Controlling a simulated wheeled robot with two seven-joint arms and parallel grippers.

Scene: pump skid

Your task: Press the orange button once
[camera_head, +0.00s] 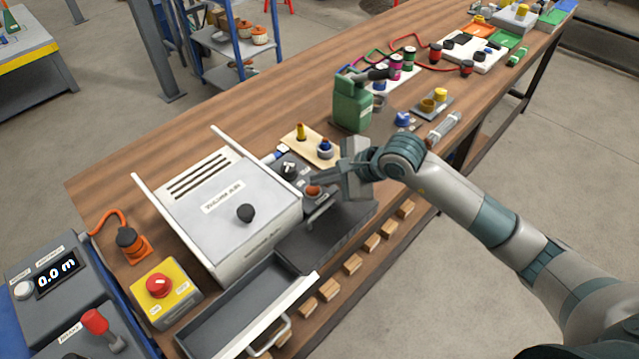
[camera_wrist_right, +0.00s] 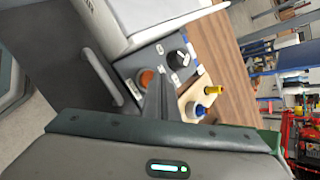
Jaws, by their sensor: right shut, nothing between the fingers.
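The orange button (camera_head: 313,190) is round and sits on a dark control panel beside the grey box with the lid. It also shows in the wrist view (camera_wrist_right: 146,77), just left of my fingertips. My right gripper (camera_head: 326,196) is shut and empty, its fingers reaching left toward the button from the right. In the wrist view the closed fingers (camera_wrist_right: 164,82) overlap the panel close to the button. I cannot tell whether they touch it. A black knob (camera_head: 289,168) sits on the same panel. My left gripper is not in view.
The grey box (camera_head: 225,215) has an open drawer (camera_head: 245,310) in front. A board with yellow and blue plugs (camera_head: 306,132) lies behind the panel, and a green canister (camera_head: 352,105) stands farther back. A red emergency button (camera_head: 158,285) is at the front left.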

